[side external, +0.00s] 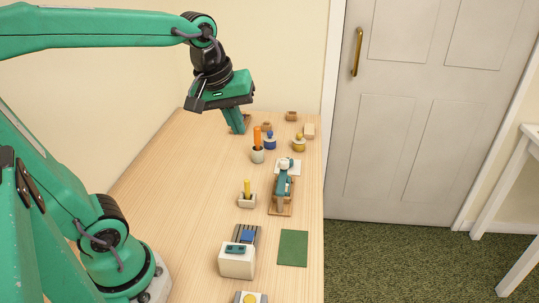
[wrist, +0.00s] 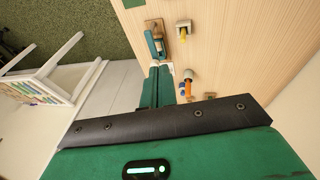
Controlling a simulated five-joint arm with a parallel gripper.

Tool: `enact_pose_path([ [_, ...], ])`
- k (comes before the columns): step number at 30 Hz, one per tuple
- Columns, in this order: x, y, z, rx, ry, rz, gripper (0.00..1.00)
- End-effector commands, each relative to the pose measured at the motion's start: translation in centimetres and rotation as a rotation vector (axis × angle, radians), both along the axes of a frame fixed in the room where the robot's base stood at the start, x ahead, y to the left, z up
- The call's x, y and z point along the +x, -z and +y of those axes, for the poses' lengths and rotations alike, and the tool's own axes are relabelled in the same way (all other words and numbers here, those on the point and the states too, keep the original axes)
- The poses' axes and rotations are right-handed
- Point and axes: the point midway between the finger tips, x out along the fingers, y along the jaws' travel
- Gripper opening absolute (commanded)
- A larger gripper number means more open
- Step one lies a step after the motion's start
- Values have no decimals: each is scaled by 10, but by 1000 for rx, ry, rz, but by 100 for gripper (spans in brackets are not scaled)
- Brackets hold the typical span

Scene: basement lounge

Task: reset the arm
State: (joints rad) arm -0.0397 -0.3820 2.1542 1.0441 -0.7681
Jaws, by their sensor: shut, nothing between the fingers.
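My gripper (side external: 238,128) hangs from the raised green arm over the far part of the wooden table (side external: 180,190), left of the small objects there. Its fingers point down and are shut with nothing between them. In the wrist view, the two green fingers (wrist: 159,68) lie side by side, touching no object that I can make out. The exact height of the fingertips above the table is hard to tell.
An orange-handled item stands in a cup (side external: 257,156) near my gripper. Blue (side external: 270,142) and yellow (side external: 299,143) knobbed pieces, a teal tool on a wooden stand (side external: 281,209), a white box (side external: 236,262) and a green mat (side external: 293,248) line the right. The table's left side is clear.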

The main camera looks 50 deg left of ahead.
Motion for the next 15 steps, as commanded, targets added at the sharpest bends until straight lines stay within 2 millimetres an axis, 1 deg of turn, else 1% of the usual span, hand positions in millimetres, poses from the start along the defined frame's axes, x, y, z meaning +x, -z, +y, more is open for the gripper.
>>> enact_pose_path([
  [1,-9,1,-2,22,68,-18,0],
  [3,-20,5,-4,57,165,-37,0],
  [9,-50,17,-8,165,435,-94,0],
  [15,-71,30,-11,261,646,-135,0],
])
